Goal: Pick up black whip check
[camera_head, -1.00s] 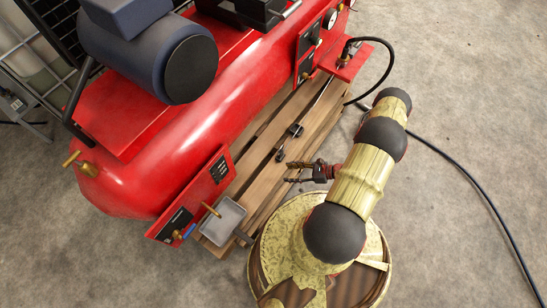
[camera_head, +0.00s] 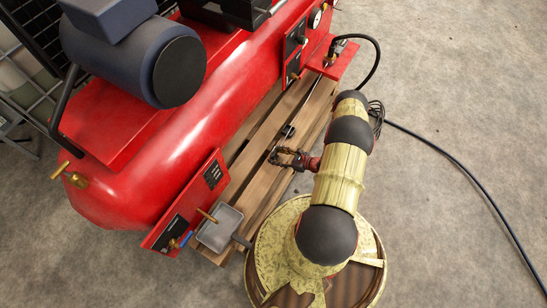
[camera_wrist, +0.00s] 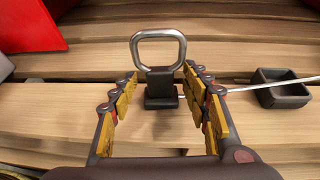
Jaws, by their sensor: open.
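The black whip check lies on the wooden pallet. In the wrist view, its metal loop (camera_wrist: 160,50) stands up from a black block (camera_wrist: 160,88), and a thin pale line runs right toward an open black box-shaped piece (camera_wrist: 283,88). I cannot tell whether this piece belongs to it. In the head view, the black piece (camera_head: 288,131) shows just above my gripper (camera_head: 288,157). My gripper is open, with its yellow-padded fingers (camera_wrist: 162,100) either side of the block in the wrist view. I cannot tell whether they touch it.
The pallet (camera_head: 262,186) has gaps between its boards. A red compressor (camera_head: 150,150) stands along its left, with a red end panel (camera_head: 187,207) and a grey tray (camera_head: 219,228) below. A black hose (camera_head: 455,158) crosses the open concrete floor on the right.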

